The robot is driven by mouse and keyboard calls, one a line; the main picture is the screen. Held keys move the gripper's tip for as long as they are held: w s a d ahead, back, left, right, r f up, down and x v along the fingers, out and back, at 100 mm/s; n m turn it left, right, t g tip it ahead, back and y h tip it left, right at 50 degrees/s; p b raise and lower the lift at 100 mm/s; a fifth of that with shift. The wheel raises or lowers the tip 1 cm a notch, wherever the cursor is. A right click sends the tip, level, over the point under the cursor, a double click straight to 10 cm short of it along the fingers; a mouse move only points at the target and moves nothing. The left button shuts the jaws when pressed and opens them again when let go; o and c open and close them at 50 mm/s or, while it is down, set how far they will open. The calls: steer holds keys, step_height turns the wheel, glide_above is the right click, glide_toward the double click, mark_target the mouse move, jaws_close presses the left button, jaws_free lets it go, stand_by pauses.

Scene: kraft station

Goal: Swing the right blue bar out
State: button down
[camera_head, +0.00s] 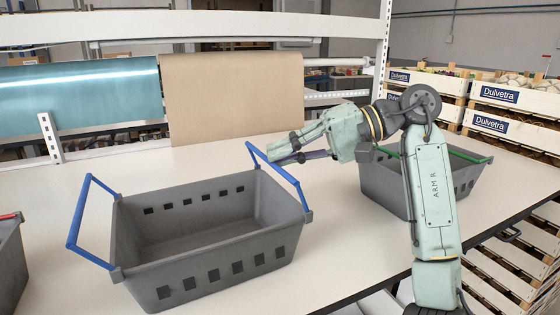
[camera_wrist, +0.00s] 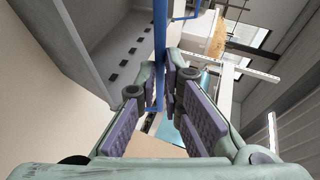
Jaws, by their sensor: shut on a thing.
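The grey crate (camera_head: 205,262) stands on the white table with an open, empty inside. Its right blue bar (camera_head: 292,178) stands up above the right rim, leaning slightly inward over the crate. Its left blue bar (camera_head: 79,211) tilts outward past the left rim. My gripper (camera_head: 276,156) comes from the right and is shut on the right blue bar, near its far end. In the wrist view the bar (camera_wrist: 160,38) runs between the purple finger pads of my gripper (camera_wrist: 168,78), with the crate wall (camera_wrist: 112,50) to the left.
A second grey crate (camera_head: 385,182) with a green bar (camera_head: 466,155) stands right, partly behind my arm. Another crate's edge (camera_head: 10,262) shows at far left. Teal (camera_head: 80,92) and brown rolls (camera_head: 234,98) hang behind the table (camera_head: 340,235). Labelled produce crates (camera_head: 500,96) stand at right.

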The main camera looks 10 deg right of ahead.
steer(key=shift+d, duration=0.1)
stand_by(0.4)
steer(key=c, duration=1.7)
jaws_free()
steer(key=v, duration=1.2)
steer(key=shift+d+f, duration=0.1)
steer(key=shift+f, duration=0.05)
